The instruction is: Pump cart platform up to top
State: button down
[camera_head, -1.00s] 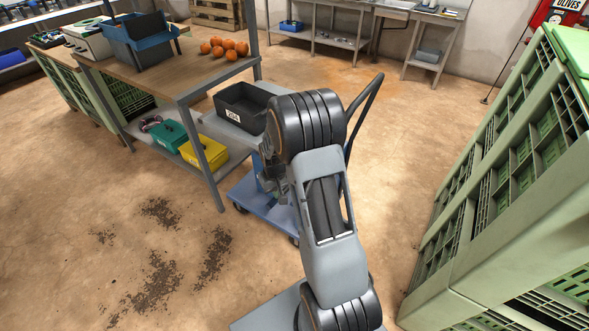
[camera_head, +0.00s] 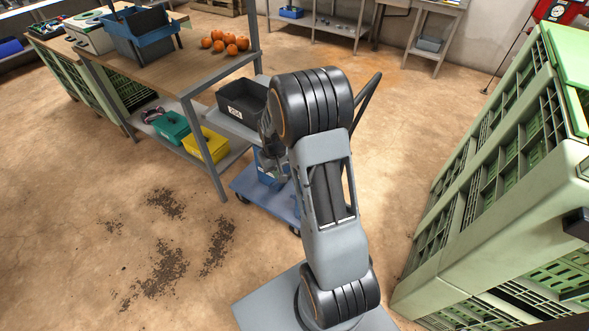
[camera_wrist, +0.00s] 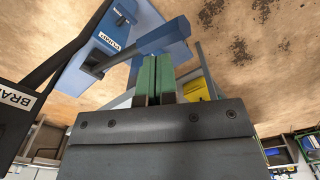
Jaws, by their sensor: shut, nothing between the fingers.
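The blue cart (camera_head: 268,203) stands left of my arm in the head view. Its grey platform (camera_head: 222,125) sits above the blue base and carries a black bin (camera_head: 240,102). Its dark handle (camera_head: 368,92) rises behind my arm. In the wrist view, a blue housing (camera_wrist: 92,62) carries a PUMP label, and a blue pedal (camera_wrist: 166,36) shows just beyond my gripper (camera_wrist: 157,62). The green fingers are shut and empty, with their tips close to the pedal; I cannot tell whether they touch. A dark part (camera_wrist: 22,72) labelled BRA, the rest cut off, is at left.
A workbench (camera_head: 190,80) with oranges (camera_head: 225,42) and a blue-rimmed crate (camera_head: 140,35) is at left. Its lower shelf holds teal (camera_head: 170,128) and yellow (camera_head: 205,146) boxes. Stacked green crates (camera_head: 490,180) close off the right. Open floor lies at front left.

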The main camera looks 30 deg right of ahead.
jog(key=shift+f, duration=0.1)
notch_tip(320, 180, down, 14)
jog(key=b, duration=1.1)
notch_tip(320, 180, up, 14)
jog(key=p, duration=1.1)
jog(key=shift+r, duration=0.2)
dwell(1.2)
dwell(0.4)
dwell(2.3)
dwell(0.4)
